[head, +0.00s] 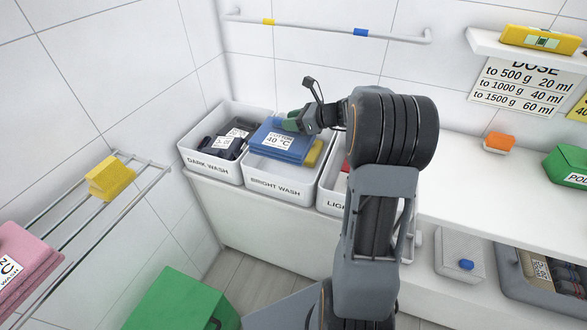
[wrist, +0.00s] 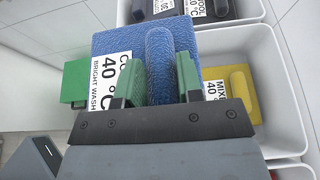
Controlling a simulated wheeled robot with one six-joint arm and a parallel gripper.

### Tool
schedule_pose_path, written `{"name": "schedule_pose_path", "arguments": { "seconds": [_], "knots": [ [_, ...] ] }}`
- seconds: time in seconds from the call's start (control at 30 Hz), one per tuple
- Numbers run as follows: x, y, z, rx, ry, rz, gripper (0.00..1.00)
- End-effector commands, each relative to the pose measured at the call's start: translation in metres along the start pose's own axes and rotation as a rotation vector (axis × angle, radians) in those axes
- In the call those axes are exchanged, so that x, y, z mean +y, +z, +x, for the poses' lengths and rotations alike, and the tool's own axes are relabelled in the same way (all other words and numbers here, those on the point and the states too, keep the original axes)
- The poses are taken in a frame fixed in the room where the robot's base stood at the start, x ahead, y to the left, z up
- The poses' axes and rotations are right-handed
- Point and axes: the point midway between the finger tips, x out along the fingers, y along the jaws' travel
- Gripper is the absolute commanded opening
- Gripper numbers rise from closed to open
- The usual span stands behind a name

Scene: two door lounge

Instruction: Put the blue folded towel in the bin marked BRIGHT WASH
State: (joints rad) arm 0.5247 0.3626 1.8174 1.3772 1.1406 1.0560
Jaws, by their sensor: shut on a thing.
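The blue folded towel (head: 281,151) has a white label reading COTTON 40 °C in the head view. In the wrist view the towel (wrist: 112,42) has a raised blue ridge, and my gripper (wrist: 158,80) is shut on this ridge with its green fingers. In the head view my gripper (head: 297,122) is at the back of the towel. The towel is over the white bin marked BRIGHT WASH (head: 285,191) and covers much of its opening. I cannot tell whether it touches the rim. A yellow towel (head: 314,154) labelled MIXED 40 °C lies in that bin (wrist: 243,98).
The DARK WASH bin (head: 205,170), holding dark cloths (head: 226,143), stands left. Another bin (head: 335,200) is on the right, partly behind my arm. A wall rail (head: 320,30) runs behind. A rack (head: 135,195) with a yellow towel (head: 110,178) is left; a green box (head: 180,300) is below.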

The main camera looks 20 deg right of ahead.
Motion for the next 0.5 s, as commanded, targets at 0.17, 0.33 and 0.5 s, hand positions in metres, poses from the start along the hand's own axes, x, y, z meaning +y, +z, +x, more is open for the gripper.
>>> {"name": "schedule_pose_path", "arguments": {
  "seconds": [0.17, 0.33, 0.5],
  "knots": [
    [0.000, -0.031, 0.013, 0.000, 0.001, 0.005, 0.00],
    [0.000, -0.052, 0.022, 0.000, 0.001, 0.003, 0.00],
    [0.000, -0.060, 0.025, -0.001, 0.001, 0.001, 0.00]
  ]
}}
